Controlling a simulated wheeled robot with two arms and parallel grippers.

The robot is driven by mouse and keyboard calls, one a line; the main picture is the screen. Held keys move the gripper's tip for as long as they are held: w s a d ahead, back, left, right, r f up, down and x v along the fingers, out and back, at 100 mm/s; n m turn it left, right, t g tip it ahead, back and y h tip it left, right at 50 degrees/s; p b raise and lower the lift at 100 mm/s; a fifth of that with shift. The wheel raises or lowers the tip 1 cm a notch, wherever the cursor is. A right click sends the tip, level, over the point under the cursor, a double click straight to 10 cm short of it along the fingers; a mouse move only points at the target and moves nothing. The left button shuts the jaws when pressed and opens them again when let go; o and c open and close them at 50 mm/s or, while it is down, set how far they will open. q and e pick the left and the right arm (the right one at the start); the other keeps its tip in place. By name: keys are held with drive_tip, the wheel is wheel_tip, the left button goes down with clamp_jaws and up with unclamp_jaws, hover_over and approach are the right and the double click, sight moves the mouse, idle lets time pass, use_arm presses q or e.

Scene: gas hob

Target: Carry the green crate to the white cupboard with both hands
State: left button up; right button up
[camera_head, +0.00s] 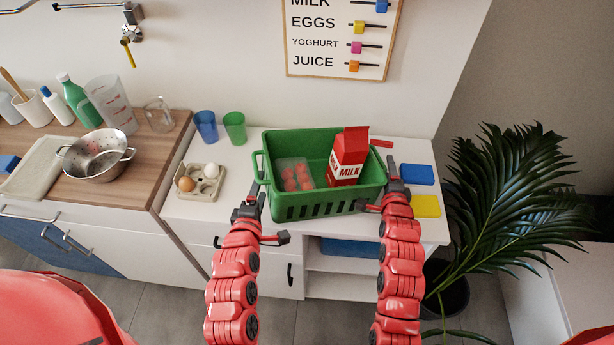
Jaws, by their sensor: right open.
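The green crate (318,204) stands upright on a white unit (210,212). It holds a red and white milk carton (347,160) and a clear pack of red fruit (294,174). My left gripper (262,188) is at the crate's left end, by the handle; I cannot tell whether its jaws are open or closed on it. My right gripper (389,172) is open at the crate's right end, close to the rim. The right handle is largely hidden behind it. Another white piece of furniture (562,275) shows at the right edge; I cannot tell which is the named cupboard.
An egg holder (208,190) sits left of the crate, with blue (206,125) and green (235,127) cups behind. Blue (416,174) and yellow (425,206) blocks lie to its right. A leafy plant (510,200) stands between the unit and the right-hand furniture.

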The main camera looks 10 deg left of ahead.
drive_tip(key=o, duration=0.4)
drive_tip(key=shift+a, duration=0.1)
drive_tip(key=shift+c, duration=0.2)
drive_tip(key=shift+s, duration=0.1)
drive_tip(key=v, duration=1.1)
drive_tip(key=shift+f, duration=0.1)
drive_tip(key=shift+s+r, duration=0.25)
drive_tip(key=shift+s, duration=0.15)
drive_tip(key=shift+f, duration=0.1)
